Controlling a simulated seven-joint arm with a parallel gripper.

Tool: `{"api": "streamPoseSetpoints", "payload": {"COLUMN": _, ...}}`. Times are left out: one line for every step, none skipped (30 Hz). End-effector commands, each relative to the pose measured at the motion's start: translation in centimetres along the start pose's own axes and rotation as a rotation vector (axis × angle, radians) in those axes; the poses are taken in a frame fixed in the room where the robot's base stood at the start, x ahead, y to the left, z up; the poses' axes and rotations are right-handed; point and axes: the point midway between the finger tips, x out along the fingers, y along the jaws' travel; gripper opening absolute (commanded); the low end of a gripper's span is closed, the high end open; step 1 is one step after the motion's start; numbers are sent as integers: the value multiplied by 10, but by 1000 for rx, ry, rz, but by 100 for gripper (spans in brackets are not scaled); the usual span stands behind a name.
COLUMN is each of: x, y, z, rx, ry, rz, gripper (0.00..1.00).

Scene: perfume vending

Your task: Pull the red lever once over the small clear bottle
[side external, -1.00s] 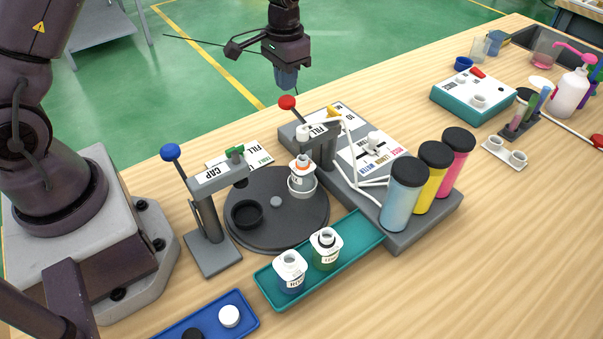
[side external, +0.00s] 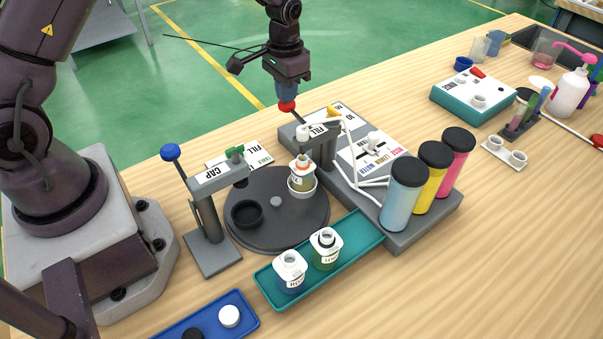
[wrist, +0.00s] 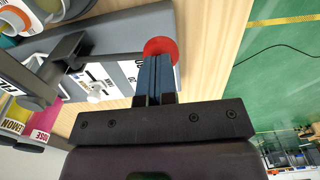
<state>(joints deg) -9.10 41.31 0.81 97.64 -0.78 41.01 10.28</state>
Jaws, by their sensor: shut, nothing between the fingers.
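The red lever's ball knob (side external: 287,106) stands on a stem at the FILL station (side external: 318,145). My gripper (side external: 286,100) points down with its fingers shut and empty, their tips at the top of the red knob. In the wrist view the closed fingers (wrist: 153,80) reach to the edge of the red knob (wrist: 160,47); whether they press on it I cannot tell. The small clear bottle (side external: 302,178) with an orange neck ring sits upright in a white cup on the dark turntable (side external: 275,225), beneath the FILL spout. Its contents look yellowish.
The CAP station (side external: 205,215) with a blue knob stands to the left. A teal tray (side external: 350,238) with two labelled bottles lies in front. Blue, yellow and pink cylinders (side external: 403,195) stand at the right of the FILL base. A blue tray (side external: 245,318) holds caps.

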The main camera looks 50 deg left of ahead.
Motion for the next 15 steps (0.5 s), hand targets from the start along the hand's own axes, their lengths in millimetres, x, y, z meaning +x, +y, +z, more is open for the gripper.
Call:
{"api": "streamPoseSetpoints", "payload": {"x": 3, "y": 0, "z": 0, "rx": 0, "ry": -2, "rz": 1, "gripper": 0}}
{"api": "streamPoseSetpoints", "payload": {"x": 4, "y": 0, "z": 0, "rx": 0, "ry": -2, "rz": 1, "gripper": 0}}
{"api": "streamPoseSetpoints", "payload": {"x": 5, "y": 0, "z": 0, "rx": 0, "ry": -2, "rz": 1, "gripper": 0}}
{"api": "streamPoseSetpoints", "payload": {"x": 6, "y": 0, "z": 0, "rx": 0, "ry": -2, "rz": 1, "gripper": 0}}
{"api": "streamPoseSetpoints", "payload": {"x": 8, "y": 0, "z": 0, "rx": 0, "ry": -2, "rz": 1, "gripper": 0}}
{"api": "streamPoseSetpoints", "payload": {"x": 9, "y": 0, "z": 0, "rx": 0, "ry": -2, "rz": 1, "gripper": 0}}
{"api": "streamPoseSetpoints", "payload": {"x": 10, "y": 1, "z": 0, "rx": 1, "ry": -2, "rz": 1, "gripper": 0}}
{"api": "streamPoseSetpoints", "payload": {"x": 12, "y": 1, "z": 0, "rx": 1, "ry": -2, "rz": 1, "gripper": 0}}
{"api": "streamPoseSetpoints", "payload": {"x": 14, "y": 1, "z": 0, "rx": 1, "ry": -2, "rz": 1, "gripper": 0}}
{"api": "streamPoseSetpoints", "payload": {"x": 15, "y": 1, "z": 0, "rx": 1, "ry": -2, "rz": 1, "gripper": 0}}
{"api": "streamPoseSetpoints", "payload": {"x": 16, "y": 1, "z": 0, "rx": 1, "ry": -2, "rz": 1, "gripper": 0}}
{"api": "streamPoseSetpoints", "payload": {"x": 18, "y": 1, "z": 0, "rx": 1, "ry": -2, "rz": 1, "gripper": 0}}
{"api": "streamPoseSetpoints", "payload": {"x": 19, "y": 1, "z": 0, "rx": 1, "ry": -2, "rz": 1, "gripper": 0}}
{"api": "streamPoseSetpoints", "payload": {"x": 20, "y": 1, "z": 0, "rx": 1, "ry": -2, "rz": 1, "gripper": 0}}
{"api": "streamPoseSetpoints", "payload": {"x": 21, "y": 1, "z": 0, "rx": 1, "ry": -2, "rz": 1, "gripper": 0}}
